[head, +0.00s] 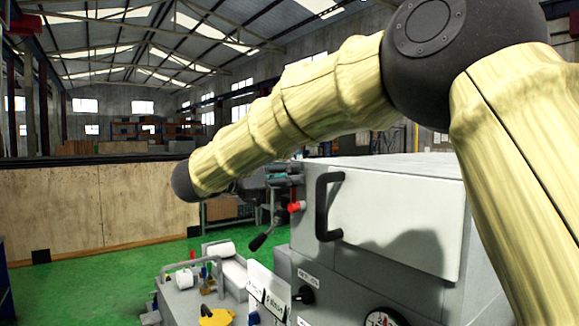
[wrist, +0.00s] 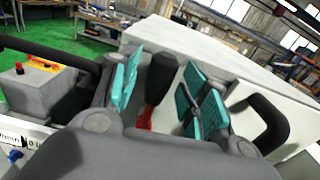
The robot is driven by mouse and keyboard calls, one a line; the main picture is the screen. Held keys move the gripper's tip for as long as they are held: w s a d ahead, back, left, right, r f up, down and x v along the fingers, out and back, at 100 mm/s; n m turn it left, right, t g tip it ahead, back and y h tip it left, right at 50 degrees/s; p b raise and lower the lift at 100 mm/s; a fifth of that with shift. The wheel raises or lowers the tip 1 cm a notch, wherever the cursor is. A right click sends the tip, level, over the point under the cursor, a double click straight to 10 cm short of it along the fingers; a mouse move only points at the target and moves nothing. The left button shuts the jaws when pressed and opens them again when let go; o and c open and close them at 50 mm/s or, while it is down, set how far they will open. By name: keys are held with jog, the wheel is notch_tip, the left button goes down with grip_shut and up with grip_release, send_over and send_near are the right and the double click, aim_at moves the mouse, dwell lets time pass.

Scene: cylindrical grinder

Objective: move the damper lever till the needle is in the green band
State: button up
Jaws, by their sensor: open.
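My gripper (wrist: 160,95) is open in the wrist view, with teal pads on both fingers. A lever with a thick black grip (wrist: 161,78) and a red part (wrist: 146,119) below it stands between the fingers; I cannot tell whether they touch it. In the head view my gripper (head: 282,172) is small and partly hidden by my arm, just above a red part (head: 297,207) on the machine's left side. A round dial (head: 383,319) is cut off at the bottom edge; its needle and green band cannot be made out.
The grey machine housing (head: 395,225) carries a black loop handle (head: 323,207), close to my gripper's right in the wrist view (wrist: 272,122). A black-knobbed lever (head: 259,241) juts out left. Machine parts and a yellow disc (head: 216,317) lie below. Green floor (head: 95,280) is open at left.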

jog(key=shift+w+d, duration=0.2)
jog(key=shift+d, duration=0.05)
